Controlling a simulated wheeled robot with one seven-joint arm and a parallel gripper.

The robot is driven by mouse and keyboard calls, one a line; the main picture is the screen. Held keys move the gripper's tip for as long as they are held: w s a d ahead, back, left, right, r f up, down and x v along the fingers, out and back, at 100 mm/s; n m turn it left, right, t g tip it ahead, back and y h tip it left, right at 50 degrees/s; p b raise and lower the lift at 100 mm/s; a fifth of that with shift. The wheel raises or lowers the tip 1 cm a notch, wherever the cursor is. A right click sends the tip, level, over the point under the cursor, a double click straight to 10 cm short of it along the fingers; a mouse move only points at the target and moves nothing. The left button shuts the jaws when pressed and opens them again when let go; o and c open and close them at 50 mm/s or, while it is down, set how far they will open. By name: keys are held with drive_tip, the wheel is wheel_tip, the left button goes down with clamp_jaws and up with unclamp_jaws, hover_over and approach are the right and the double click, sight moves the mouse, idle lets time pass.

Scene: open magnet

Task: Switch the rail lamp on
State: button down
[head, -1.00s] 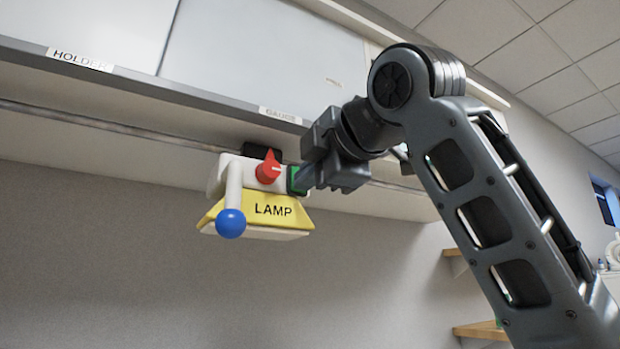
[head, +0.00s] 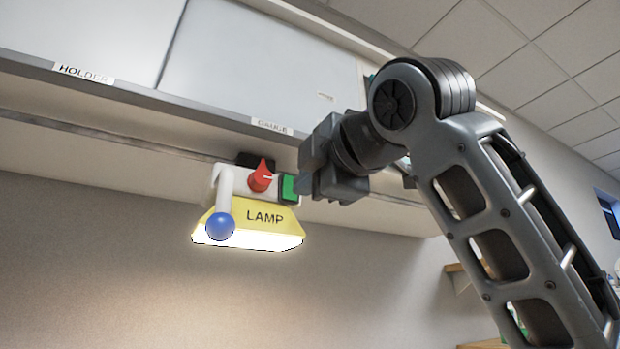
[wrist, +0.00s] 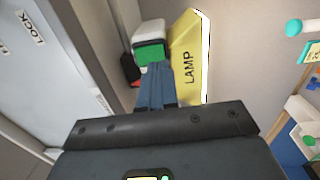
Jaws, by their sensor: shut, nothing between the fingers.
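The rail lamp (head: 262,217) hangs from the rail under the cabinet, with a yellow shade marked LAMP, and its underside glows bright white. It carries a red pointed knob (head: 261,177), a blue ball on a white arm (head: 221,227) and a green button (head: 289,188) on its right end. My gripper (head: 300,187) is shut and empty, its fingertips at the green button; I cannot tell whether they touch it. In the wrist view the shut fingers (wrist: 156,75) point at the green button (wrist: 150,53), with the yellow shade (wrist: 188,62) beside them.
Wooden shelves (head: 465,280) stand at the right. The wall below the lamp is clear.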

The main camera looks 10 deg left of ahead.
drive_tip(key=b+v, duration=0.3)
drive_tip(key=v, duration=0.7)
drive_tip(key=shift+s+d+f, duration=0.2)
drive_tip(key=shift+s, duration=0.1)
